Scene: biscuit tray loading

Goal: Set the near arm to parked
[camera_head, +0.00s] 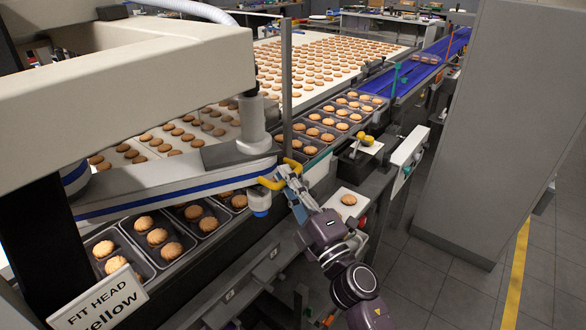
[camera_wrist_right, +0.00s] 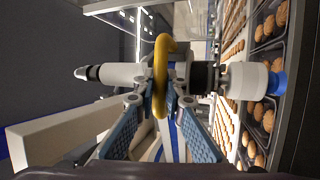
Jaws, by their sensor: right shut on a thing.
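The near arm (camera_head: 165,193), white with a blue stripe, reaches from the left over the biscuit trays in the head view. A grey upright cylinder (camera_head: 251,125) stands at its tip, with a blue-ended fitting (camera_head: 260,203) below. A yellow handle (camera_head: 270,183) curves out at the tip. My right gripper (camera_head: 288,176) is shut on this handle. In the right wrist view the yellow handle (camera_wrist_right: 161,65) rises between the blue pads of my right gripper (camera_wrist_right: 161,108). My left gripper is not in view. No parked marking can be made out.
A sign reading "FIT HEAD yellow" (camera_head: 100,305) stands at the front left. Dark trays (camera_head: 318,140) with biscuits run under the near arm toward a blue conveyor (camera_head: 440,52). A grey post (camera_head: 287,80) rises close behind the arm tip. Open floor (camera_head: 450,285) lies at the right.

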